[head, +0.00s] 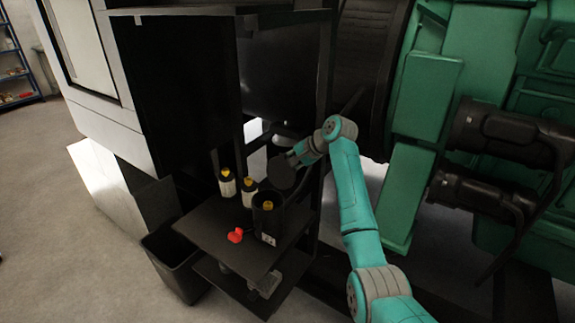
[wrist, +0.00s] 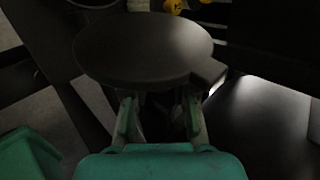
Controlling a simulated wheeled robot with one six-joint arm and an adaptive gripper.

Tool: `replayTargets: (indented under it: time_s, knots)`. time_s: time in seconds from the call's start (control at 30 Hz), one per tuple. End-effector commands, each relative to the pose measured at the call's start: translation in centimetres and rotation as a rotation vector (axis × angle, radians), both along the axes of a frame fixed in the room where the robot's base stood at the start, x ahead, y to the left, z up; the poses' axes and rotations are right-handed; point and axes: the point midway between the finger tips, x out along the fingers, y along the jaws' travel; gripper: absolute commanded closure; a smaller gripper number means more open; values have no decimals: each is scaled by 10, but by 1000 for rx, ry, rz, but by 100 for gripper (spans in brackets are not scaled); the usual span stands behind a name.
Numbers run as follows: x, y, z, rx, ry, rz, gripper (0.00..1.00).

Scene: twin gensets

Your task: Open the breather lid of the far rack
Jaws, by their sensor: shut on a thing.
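The breather lid (head: 281,173) is a dark round disc, tilted up behind the rim of a black canister (head: 267,222) with a white label on the rack shelf. A yellow-topped thing shows in the canister's open mouth. In the wrist view the lid (wrist: 145,48) fills the upper middle, just beyond my fingers. My gripper (head: 294,159) is at the lid's upper right side, and it also shows in the wrist view (wrist: 160,98). Its fingers are shut on the lid; the exact contact is dark and partly hidden.
Two yellow-capped bottles (head: 227,182) (head: 248,192) and a red object (head: 236,236) stand on the shelf (head: 212,225) left of the canister. Dark rack posts and a green genset (head: 425,95) flank my arm. A black bin (head: 172,262) stands at the lower left.

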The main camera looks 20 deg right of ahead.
Motion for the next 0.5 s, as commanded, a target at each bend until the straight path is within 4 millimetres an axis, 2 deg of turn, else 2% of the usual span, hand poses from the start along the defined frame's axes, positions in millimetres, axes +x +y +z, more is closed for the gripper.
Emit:
replayTargets:
  time_s: [0.03,0.1,0.13,0.5]
  knots:
    - [-1,-1,-3,-1,5,-2,71]
    - [-1,-1,-3,-1,5,-2,53]
    - [-1,-1,-3,-1,5,-2,49]
    - [-2,-2,2,-1,2,-1,49]
